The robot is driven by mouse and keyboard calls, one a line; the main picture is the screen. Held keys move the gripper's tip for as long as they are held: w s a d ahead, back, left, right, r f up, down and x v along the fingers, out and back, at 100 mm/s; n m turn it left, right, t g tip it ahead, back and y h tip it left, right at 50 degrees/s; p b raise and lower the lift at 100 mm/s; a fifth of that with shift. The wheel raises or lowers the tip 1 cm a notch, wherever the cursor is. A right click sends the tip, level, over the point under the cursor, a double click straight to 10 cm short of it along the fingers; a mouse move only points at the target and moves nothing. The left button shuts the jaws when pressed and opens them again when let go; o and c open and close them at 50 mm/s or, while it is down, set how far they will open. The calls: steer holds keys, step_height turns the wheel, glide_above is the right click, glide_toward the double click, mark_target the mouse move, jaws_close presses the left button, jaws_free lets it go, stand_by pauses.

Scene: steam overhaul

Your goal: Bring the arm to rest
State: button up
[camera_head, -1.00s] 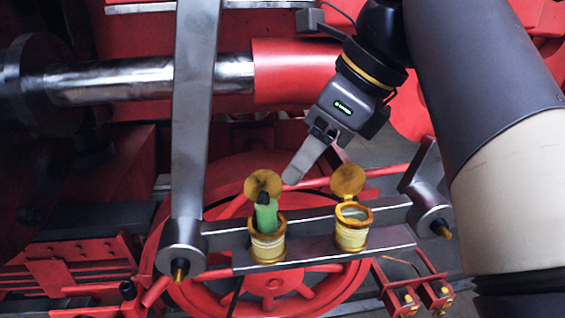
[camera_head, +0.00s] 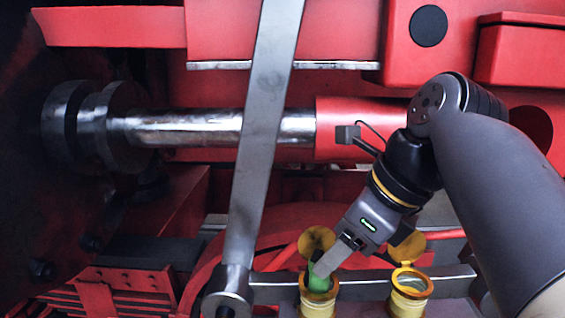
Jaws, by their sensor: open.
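My arm reaches down from the right in the head view. My gripper (camera_head: 324,270) is open, and its fingertips show in front of the left brass cup (camera_head: 318,304), whose lid stands up. A green piece (camera_head: 319,284) shows in the mouth of that cup. The fingertips overlap the green piece in the picture; I cannot tell whether they touch it. The right brass cup (camera_head: 409,299) also has its lid (camera_head: 409,247) raised, with no green piece visible in it.
Both cups sit along a grey bar (camera_head: 362,284) at the bottom edge. A tall grey link (camera_head: 262,140) stands left of my gripper. A shiny rod (camera_head: 190,130) and red frame parts (camera_head: 330,35) lie behind. A red wheel is mostly hidden low down.

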steer(key=x, duration=0.3)
steer(key=shift+r+p, duration=0.45)
steer(key=shift+r, duration=0.05)
steer(key=shift+f, duration=0.1)
steer(key=shift+f+b, duration=0.6)
steer(key=v, duration=1.1)
steer(key=x, duration=1.1)
steer(key=shift+a+f, duration=0.15)
step_height(320, 180, up, 7)
steer(key=p, duration=0.4)
steer(key=shift+f, duration=0.25)
steer(key=shift+r, duration=2)
